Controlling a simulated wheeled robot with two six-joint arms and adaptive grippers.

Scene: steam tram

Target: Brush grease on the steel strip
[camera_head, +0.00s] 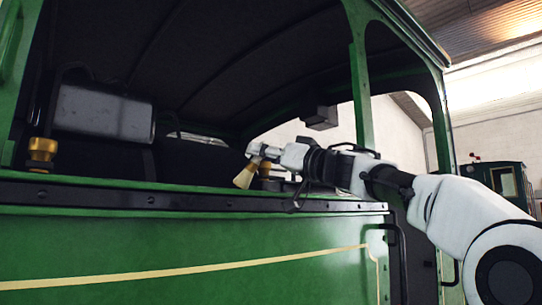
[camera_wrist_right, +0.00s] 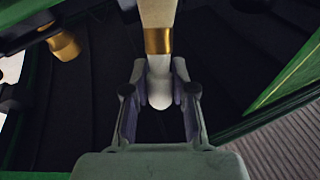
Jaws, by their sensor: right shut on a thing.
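My right gripper (camera_head: 260,155) is shut on a brush (camera_head: 246,174), with the pale bristles pointing down and to the left. In the right wrist view, the gripper (camera_wrist_right: 160,98) has its fingers on either side of the brush's white handle; a brass ferrule and bristles (camera_wrist_right: 158,14) lie beyond. The dark steel strip (camera_head: 150,198) with bolt heads runs along the top of the green tram side. The bristle tip is close to the strip's upper edge; I cannot tell if it touches. No grease can be made out. My left gripper is not in view.
A brass fitting (camera_head: 41,152) stands above the strip at the left. Green window posts (camera_head: 360,85) and the roof frame the opening. A handrail (camera_head: 402,262) is below my right arm.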

